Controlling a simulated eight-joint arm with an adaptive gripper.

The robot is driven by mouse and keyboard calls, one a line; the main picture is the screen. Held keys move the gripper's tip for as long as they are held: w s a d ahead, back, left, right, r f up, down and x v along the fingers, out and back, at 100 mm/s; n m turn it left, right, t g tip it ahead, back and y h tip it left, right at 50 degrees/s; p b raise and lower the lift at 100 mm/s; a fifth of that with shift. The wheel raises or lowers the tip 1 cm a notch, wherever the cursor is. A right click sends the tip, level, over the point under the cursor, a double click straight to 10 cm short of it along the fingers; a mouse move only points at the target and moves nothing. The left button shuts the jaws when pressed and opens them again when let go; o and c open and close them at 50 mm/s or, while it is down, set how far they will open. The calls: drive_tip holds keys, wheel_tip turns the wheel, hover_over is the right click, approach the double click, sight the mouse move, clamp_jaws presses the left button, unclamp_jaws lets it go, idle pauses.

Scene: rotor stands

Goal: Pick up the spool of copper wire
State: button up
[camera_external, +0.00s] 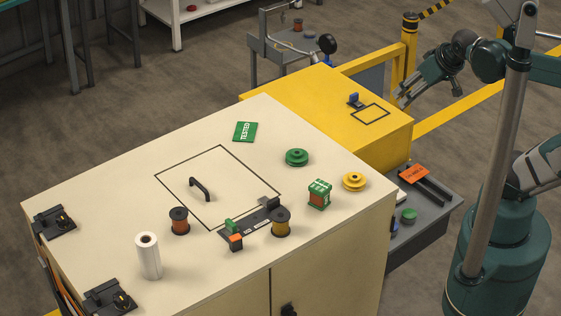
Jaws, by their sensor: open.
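A spool with dark end flanges and reddish-orange copper-coloured winding (179,222) stands upright on the cream cabinet top, left of the middle. A similar dark-flanged spool with yellow-gold winding (280,223) stands to its right, at the end of a dark strip. My gripper (402,99) is at the upper right, beyond the yellow block, far from both spools. It is open and nothing shows between its fingers.
The cream cabinet top (100,190) carries a black handle (200,188), a white roll (148,256), a green pulley (297,157), a yellow pulley (353,181), a green-and-orange coil block (319,194) and a green TESTED card (245,131). A yellow block (290,98) adjoins its back right.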

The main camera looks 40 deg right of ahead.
drive_tip(key=shift+a, duration=0.1)
drive_tip(key=w+a+f+n+y+b, duration=0.3)
drive_tip(key=w+a+n+y, duration=0.1)
drive_tip(key=w+a, duration=0.95)
drive_tip(key=n+g+y+b, duration=0.2)
drive_tip(key=n+y+b, duration=0.5)
drive_tip(key=n+y, duration=0.15)
approach(179, 214)
drive_tip(key=shift+w+a+f+n, duration=0.25)
drive_tip(key=shift+w+a+f, duration=0.25)
drive_tip(key=shift+w+f, duration=0.2)
drive_tip(key=shift+s+a+f, duration=0.25)
drive_tip(key=shift+a+f, duration=0.1)
drive_tip(key=shift+a, duration=0.15)
drive_tip(key=shift+x, duration=1.3)
